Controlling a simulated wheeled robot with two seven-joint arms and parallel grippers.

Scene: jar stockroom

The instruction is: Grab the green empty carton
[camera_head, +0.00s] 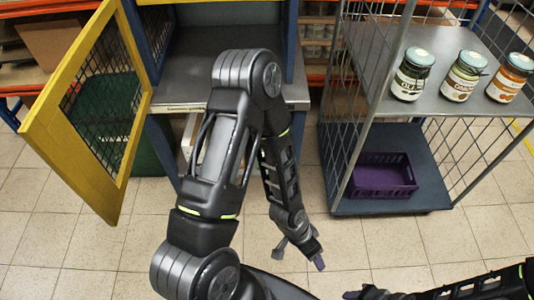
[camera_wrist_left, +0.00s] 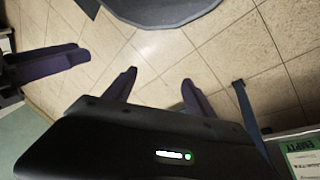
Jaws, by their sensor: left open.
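In the left wrist view a pale surface with a green label (camera_wrist_left: 304,159) reading "EMPTY" shows at the lower right corner, mostly cut off. It may be part of the carton. In the head view I cannot clearly make out a green carton; pale shapes in the lower bay of the blue cabinet are partly hidden by my left arm. My left gripper (camera_head: 301,256) points down over the tiled floor. In the left wrist view its two fingers (camera_wrist_left: 158,92) are apart with nothing between them. My right gripper (camera_head: 352,295) is at the bottom edge, mostly cut off.
A yellow mesh door (camera_head: 52,122) stands open at left, with a green mass behind it. A grey wire cage cart (camera_head: 392,192) stands at right, with several jars above and a purple crate (camera_head: 383,176) below. Tiled floor between them is free.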

